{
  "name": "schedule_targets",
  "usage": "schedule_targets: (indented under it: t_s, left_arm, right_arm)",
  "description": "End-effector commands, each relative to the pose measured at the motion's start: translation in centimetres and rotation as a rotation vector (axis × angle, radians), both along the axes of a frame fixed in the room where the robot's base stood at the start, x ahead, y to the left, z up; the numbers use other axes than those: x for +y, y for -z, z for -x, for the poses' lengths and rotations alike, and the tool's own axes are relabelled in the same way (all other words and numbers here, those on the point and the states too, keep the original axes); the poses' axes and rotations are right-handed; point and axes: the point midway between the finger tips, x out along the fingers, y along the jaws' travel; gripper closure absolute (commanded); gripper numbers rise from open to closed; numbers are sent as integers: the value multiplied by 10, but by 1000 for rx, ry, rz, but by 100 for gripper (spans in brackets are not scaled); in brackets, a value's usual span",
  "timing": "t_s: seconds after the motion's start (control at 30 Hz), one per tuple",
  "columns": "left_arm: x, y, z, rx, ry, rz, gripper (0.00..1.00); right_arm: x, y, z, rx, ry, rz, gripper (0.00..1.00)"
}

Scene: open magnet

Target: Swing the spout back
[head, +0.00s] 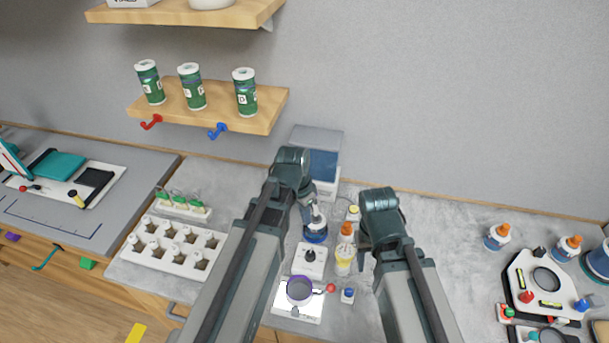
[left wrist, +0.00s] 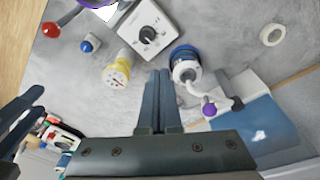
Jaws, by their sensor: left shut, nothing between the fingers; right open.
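A blue-based dispenser with a white top (left wrist: 185,68) stands on the grey counter, and its blue base (head: 315,236) shows in the head view. A thin white spout (left wrist: 221,101) with a purple knob (left wrist: 208,109) sticks out from its top in the left wrist view. My left gripper (left wrist: 163,75) is shut and empty, its fingertips just beside the dispenser and apart from the knob. In the head view my left gripper (head: 306,208) hangs over the dispenser and partly hides it and the spout. My right gripper (head: 364,240) is open, right of the yellow-based bottle.
A white box with a black dial (left wrist: 148,33) and a yellow-based bottle (left wrist: 117,74) stand close by. A blue-screened device (head: 323,162) is behind. A purple-rimmed cup (head: 299,290) with a red-knobbed handle is in front.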

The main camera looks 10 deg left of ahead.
Motion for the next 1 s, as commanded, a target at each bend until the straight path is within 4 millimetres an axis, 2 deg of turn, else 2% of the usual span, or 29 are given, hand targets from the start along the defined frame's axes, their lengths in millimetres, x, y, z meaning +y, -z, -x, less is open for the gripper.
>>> schedule_targets:
  t_s: [0.03, 0.1, 0.23, 0.4, 0.6, 1.0]
  left_arm:
    - [14, -27, -14, -21, 22, 16, 100]
    - [28, -43, -26, -49, 63, 37, 100]
    - [53, -66, -43, -102, 126, 64, 100]
    - [74, -84, -57, -150, 179, 79, 100]
    - [82, -89, -61, -170, 203, 83, 100]
    - [81, -83, -61, -170, 204, 83, 100]
  right_arm:
    - [0, -26, 0, 0, 1, 0, 50]
    - [0, -41, 0, 1, 3, -1, 50]
    - [0, -62, 0, 1, 5, 0, 50]
    - [0, -77, 0, 2, 7, -1, 50]
    - [0, -81, 0, 2, 8, -1, 50]
    - [0, -75, 0, 1, 7, -1, 50]
